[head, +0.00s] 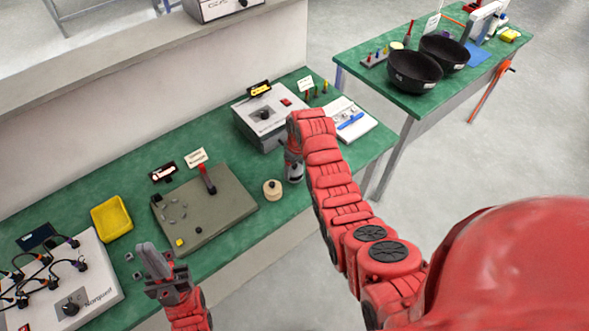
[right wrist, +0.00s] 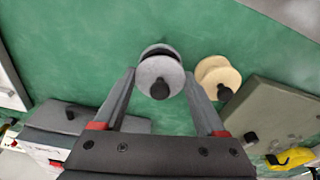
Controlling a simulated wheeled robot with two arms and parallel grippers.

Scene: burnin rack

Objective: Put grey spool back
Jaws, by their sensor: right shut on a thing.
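The grey spool (right wrist: 160,77) is between the two fingers of my right gripper (right wrist: 160,92) in the right wrist view, with a dark knob at its centre. The gripper is shut on it. In the head view, my right gripper (head: 293,160) points down over the green bench near its front edge, with the grey spool (head: 294,172) at its tips, partly hidden. I cannot tell whether the spool touches the bench. A cream spool (head: 272,189) stands just left of it, also seen in the right wrist view (right wrist: 214,70). My left gripper (head: 154,262) is at the bench's front edge, apart from these; its opening is unclear.
A grey-green board (head: 228,212) with small parts lies left of the cream spool. A white instrument box (head: 262,122) stands behind my right gripper. A yellow tray (head: 111,218) and a cabled panel (head: 95,290) are at left. Black bowls (head: 414,72) sit on another table.

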